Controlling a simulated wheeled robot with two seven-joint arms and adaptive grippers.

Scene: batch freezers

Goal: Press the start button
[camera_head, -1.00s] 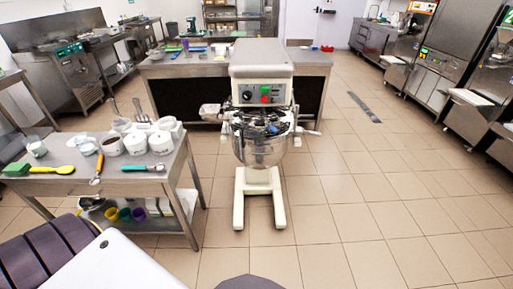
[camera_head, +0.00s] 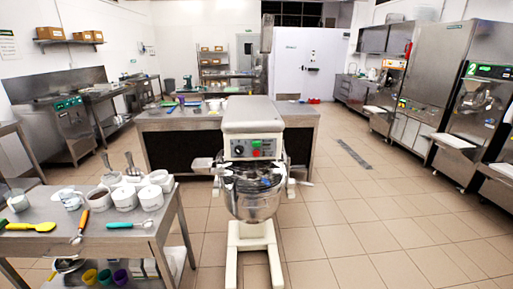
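A cream floor-standing mixer (camera_head: 252,118) with a steel bowl (camera_head: 254,199) stands ahead, near the middle. Its front panel has a dark knob (camera_head: 238,150), a small green button (camera_head: 256,143) and a red button (camera_head: 256,153). On the right, a tall steel machine marked "2" (camera_head: 474,108) has a lit green panel (camera_head: 492,71) near its top. Another steel machine (camera_head: 390,85) with a panel stands farther back. Which control is the start button, I cannot tell. Neither of my grippers shows in the head view.
A steel table (camera_head: 105,233) at the left holds white containers and utensils. A long steel counter (camera_head: 178,122) stands behind the mixer. More steel equipment lines the left and right walls. The tiled floor (camera_head: 375,222) is open between the mixer and the right-hand machines.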

